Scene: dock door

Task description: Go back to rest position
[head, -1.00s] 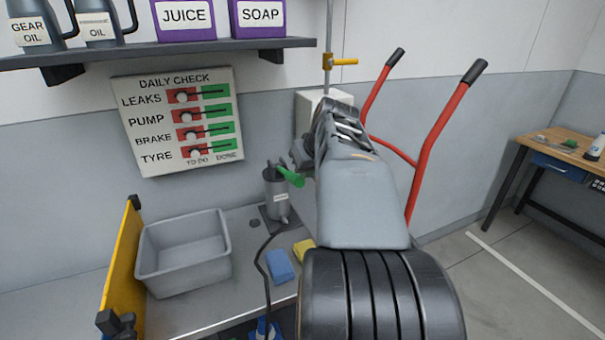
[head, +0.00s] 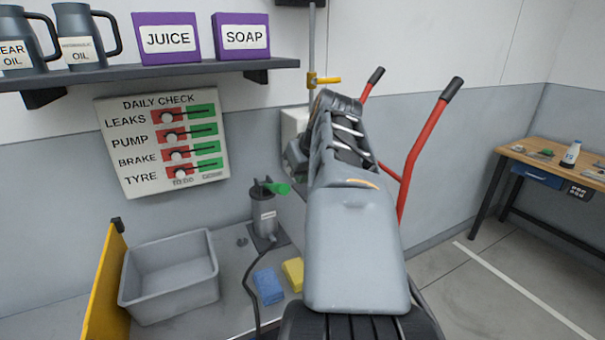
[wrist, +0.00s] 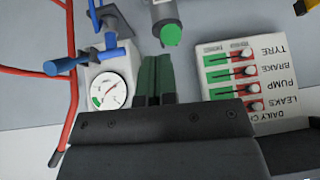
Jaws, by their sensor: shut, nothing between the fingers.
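My gripper (wrist: 157,62) shows in the wrist view, its two dark green fingers side by side and shut with nothing between them. In the head view my own arm hides it. In the wrist view, which is upside down, the fingers are apart from a dial gauge (wrist: 110,91) on a white box to the left. A grey cylinder with a green end (wrist: 172,34) is just beyond the fingertips in the picture. The daily check board (wrist: 249,80) is to the right. In the head view the board (head: 166,139) hangs on the wall, its sliders at the red side.
A grey bin (head: 170,287), a pump with a green handle (head: 264,216), a blue sponge (head: 268,287) and a yellow sponge (head: 293,274) are on the bench. A shelf (head: 150,76) is above. A red hand truck (head: 420,150) stands right, with open floor beyond.

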